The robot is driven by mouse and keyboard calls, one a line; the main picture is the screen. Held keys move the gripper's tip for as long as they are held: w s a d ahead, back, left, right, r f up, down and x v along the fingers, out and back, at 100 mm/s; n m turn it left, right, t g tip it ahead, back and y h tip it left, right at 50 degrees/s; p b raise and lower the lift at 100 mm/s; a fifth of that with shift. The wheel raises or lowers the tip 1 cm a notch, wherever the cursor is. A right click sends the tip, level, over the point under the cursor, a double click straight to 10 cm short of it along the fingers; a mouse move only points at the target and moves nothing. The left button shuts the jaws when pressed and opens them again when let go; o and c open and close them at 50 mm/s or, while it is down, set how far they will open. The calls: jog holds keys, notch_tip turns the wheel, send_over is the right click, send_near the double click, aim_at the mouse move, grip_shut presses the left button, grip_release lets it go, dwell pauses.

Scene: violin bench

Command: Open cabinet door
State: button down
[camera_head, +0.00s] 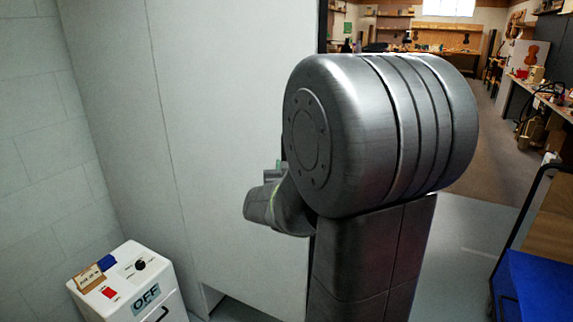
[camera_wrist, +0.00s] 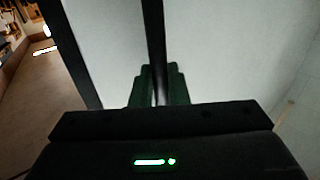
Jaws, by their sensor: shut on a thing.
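The cabinet door (camera_head: 235,110) is a tall pale panel filling the middle of the head view, with a dark strip along its right edge. In the wrist view the pale door surface (camera_wrist: 225,50) lies behind a dark upright bar handle (camera_wrist: 154,40). My gripper (camera_wrist: 156,82) is shut on this handle, one dark green finger on each side of it. In the head view my arm hides the handle and most of the gripper. I cannot tell whether the door is ajar.
A white box (camera_head: 140,285) marked OFF, with a knob and a red patch, stands at lower left beside a pale block wall (camera_head: 35,130). A blue-topped cart (camera_head: 540,285) is at lower right. Open floor (camera_head: 490,165) runs back to workbenches.

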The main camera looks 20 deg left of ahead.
jog(key=shift+a+r, duration=0.1)
jog(key=shift+r, duration=0.1)
jog(key=c, duration=1.8)
grip_release()
jog(key=shift+c, duration=0.2)
jog(key=o, duration=0.3)
jog(key=shift+a, duration=0.2)
jog(key=shift+o, duration=0.2)
jog(key=shift+f, duration=0.1)
jog(key=shift+d, duration=0.15)
jog(key=v, duration=1.3)
jog(key=shift+s+d, duration=0.2)
jog(key=shift+s, duration=0.15)
jog(key=x, duration=1.4)
jog(key=shift+f, duration=0.1)
jog(key=shift+s, duration=0.1)
